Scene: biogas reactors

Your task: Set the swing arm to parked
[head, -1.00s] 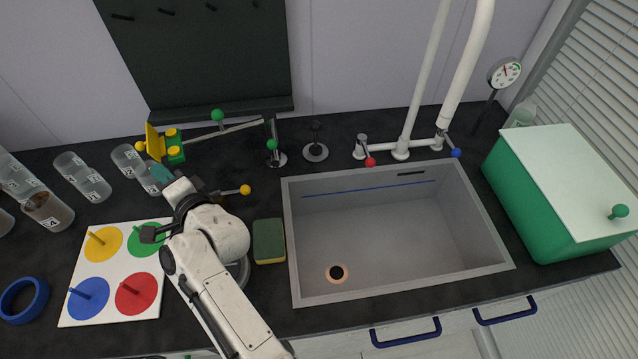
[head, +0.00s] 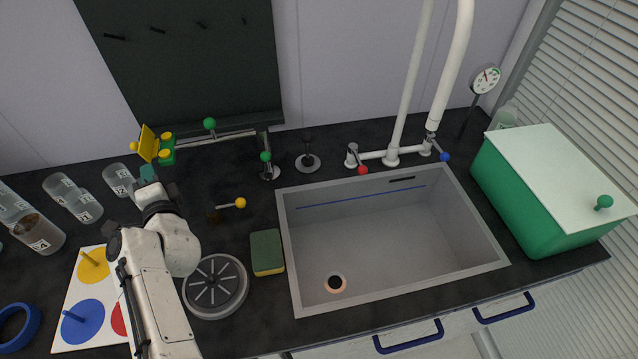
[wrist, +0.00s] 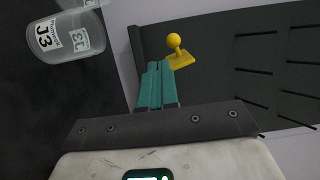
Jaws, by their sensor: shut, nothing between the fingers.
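The swing arm (head: 222,137) is a thin metal bar running left from an upright post at the back of the counter. A green ball knob (head: 209,122) stands on the bar, and another green knob (head: 265,156) tops a short stand in front of the post. The bar's left end meets a green block with yellow parts (head: 167,150), partly hidden. My gripper (head: 148,173) is just in front and left of that block, its teal fingers shut and empty. In the wrist view the fingers (wrist: 156,82) point toward a yellow ball knob (wrist: 173,40) on a yellow plate, apparently with a gap.
A yellow-knobbed lever (head: 240,203), a round grey disc (head: 215,286) and a sponge (head: 266,252) lie right of my arm. The sink (head: 290,250) and green box (head: 530,205) are farther right. A dark board (head: 185,65) rises behind.

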